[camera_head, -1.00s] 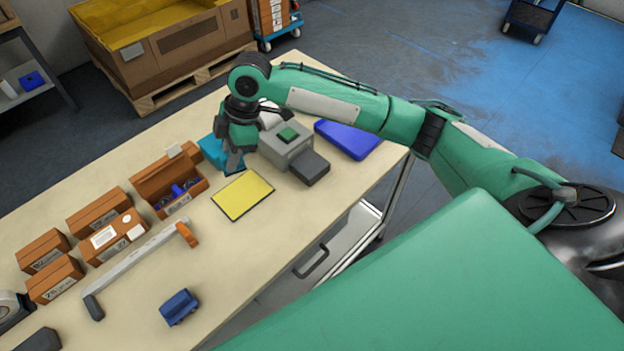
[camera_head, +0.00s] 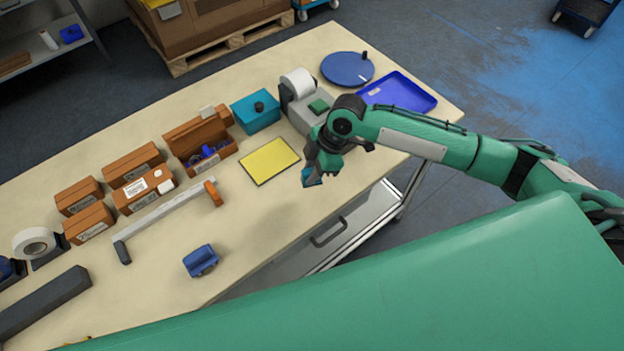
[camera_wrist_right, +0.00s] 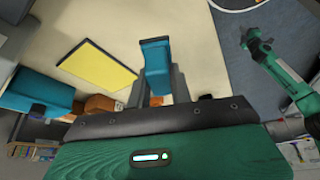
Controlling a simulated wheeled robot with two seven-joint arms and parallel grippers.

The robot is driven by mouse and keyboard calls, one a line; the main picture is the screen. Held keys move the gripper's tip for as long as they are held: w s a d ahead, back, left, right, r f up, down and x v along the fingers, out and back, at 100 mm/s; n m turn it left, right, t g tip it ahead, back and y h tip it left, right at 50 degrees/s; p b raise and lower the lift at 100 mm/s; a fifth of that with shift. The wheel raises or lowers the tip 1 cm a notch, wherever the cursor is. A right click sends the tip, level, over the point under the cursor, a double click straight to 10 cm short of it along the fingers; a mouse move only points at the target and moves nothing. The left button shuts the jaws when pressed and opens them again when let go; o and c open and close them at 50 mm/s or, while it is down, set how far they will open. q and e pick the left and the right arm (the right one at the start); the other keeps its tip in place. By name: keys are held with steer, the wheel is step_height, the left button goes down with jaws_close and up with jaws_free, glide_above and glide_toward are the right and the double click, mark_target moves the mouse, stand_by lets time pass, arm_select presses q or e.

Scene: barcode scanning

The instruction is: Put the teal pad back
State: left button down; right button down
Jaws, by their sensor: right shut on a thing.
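My right gripper (camera_head: 308,176) is shut on a small teal pad (camera_head: 313,180), held near the table's front edge, right of the yellow mat (camera_head: 270,161). In the right wrist view the teal pad (camera_wrist_right: 156,55) sits between the fingertips, with the yellow mat (camera_wrist_right: 98,65) to its left. A teal box with a black knob (camera_head: 256,111) stands behind the mat; this box (camera_wrist_right: 35,93) is at the left in the right wrist view. My left arm is out of the head view; a green arm end (camera_wrist_right: 254,42), likely its gripper, is small in the right wrist view.
A grey printer with a white roll (camera_head: 298,84) stands behind my right arm. A blue tray (camera_head: 408,91) and a round blue plate (camera_head: 346,68) are at the far right. Brown boxes (camera_head: 133,166) and an orange-ended bar (camera_head: 165,212) lie left. Bare table lies in front of the mat.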

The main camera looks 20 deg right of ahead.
step_height(320, 180, down, 6)
steer(key=shift+p, duration=0.7)
steer(key=shift+f, duration=0.15)
steer(key=shift+f, duration=0.2)
steer(key=c, duration=1.3)
jaws_free()
steer(key=shift+o, duration=0.2)
steer(key=shift+r, duration=0.15)
